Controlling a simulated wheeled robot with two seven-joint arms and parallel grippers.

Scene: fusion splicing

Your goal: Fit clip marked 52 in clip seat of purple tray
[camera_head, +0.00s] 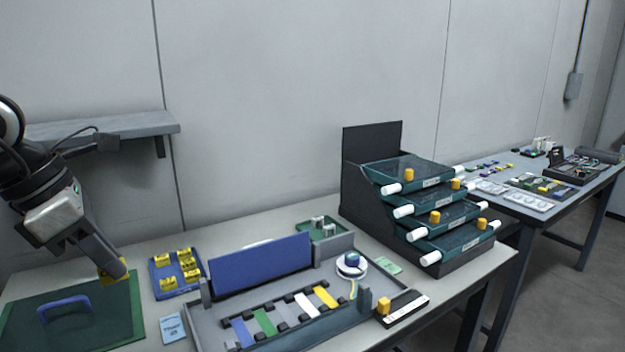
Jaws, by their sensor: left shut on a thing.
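My left gripper (112,270) is shut on a yellow clip (121,269), which it holds over the right part of the green board. The number on this clip is too small to read. Several similar yellow clips sit on a blue holder (157,282) just right of the gripper. A large tray (206,317) in the middle of the table has a blue-purple upright panel (262,265) and a row of coloured strips. I cannot tell which thing is the purple tray, and no clip seat is clear. My right gripper is not in view.
A green board (110,310) with a blue handle (64,308) lies at the left. A blue card (173,329) lies in front of the holder. A black rack (372,140) with teal drawers stands at the right. A second table (570,190) is farther right.

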